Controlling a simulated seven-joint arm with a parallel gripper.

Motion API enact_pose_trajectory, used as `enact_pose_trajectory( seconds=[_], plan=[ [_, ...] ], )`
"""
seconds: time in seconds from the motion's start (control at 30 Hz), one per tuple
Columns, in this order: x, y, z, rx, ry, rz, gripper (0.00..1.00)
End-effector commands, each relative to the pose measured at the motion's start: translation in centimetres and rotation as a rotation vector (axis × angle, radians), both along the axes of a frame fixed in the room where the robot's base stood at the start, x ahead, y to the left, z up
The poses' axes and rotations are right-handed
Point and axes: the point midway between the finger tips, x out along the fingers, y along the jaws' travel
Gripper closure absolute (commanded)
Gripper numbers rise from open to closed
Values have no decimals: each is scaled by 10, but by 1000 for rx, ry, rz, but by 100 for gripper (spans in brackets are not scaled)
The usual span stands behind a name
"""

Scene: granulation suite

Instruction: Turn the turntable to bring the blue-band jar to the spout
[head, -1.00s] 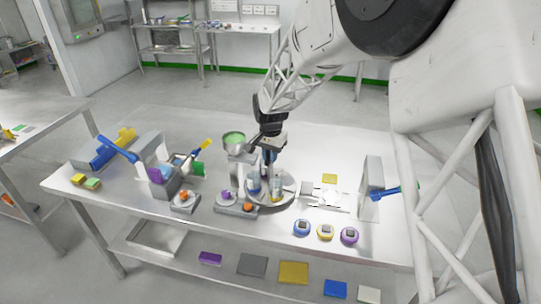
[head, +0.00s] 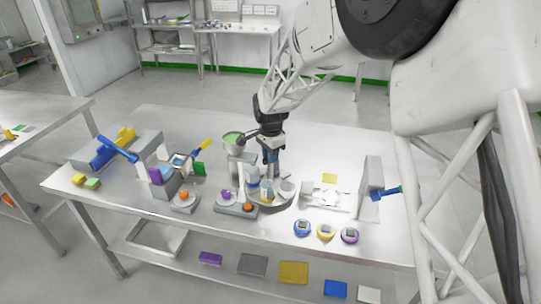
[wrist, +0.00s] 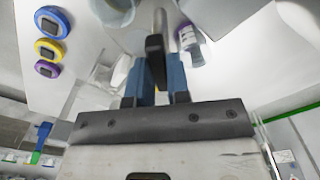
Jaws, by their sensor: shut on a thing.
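The round turntable (head: 268,204) stands near the middle of the table, with several jars on it. A blue-banded jar (head: 253,180) is at its left, near the hopper (head: 234,139), whose spout I cannot make out. A pale jar (head: 287,188) is at its right. My gripper (head: 270,168) points down over the turntable. In the wrist view its blue fingers are shut on a dark upright handle (wrist: 155,48). A purple-banded jar (wrist: 190,42) stands just right of the fingers, and another jar (wrist: 115,8) is partly visible at the top left.
Blue (head: 302,228), yellow (head: 326,232) and purple (head: 349,236) round pieces lie at the front edge. A grey upright stand (head: 371,188) with a blue handle is to the right. A unit with an orange knob (head: 184,196) stands left.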

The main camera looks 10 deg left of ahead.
Motion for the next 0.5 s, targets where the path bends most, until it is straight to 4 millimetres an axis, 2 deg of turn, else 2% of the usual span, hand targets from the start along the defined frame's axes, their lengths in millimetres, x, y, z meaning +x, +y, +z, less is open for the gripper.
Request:
enact_pose_trajectory(
  seconds=[0.5],
  plan=[
    [0, 0, 0, 0, 0, -73, 100]
  ],
)
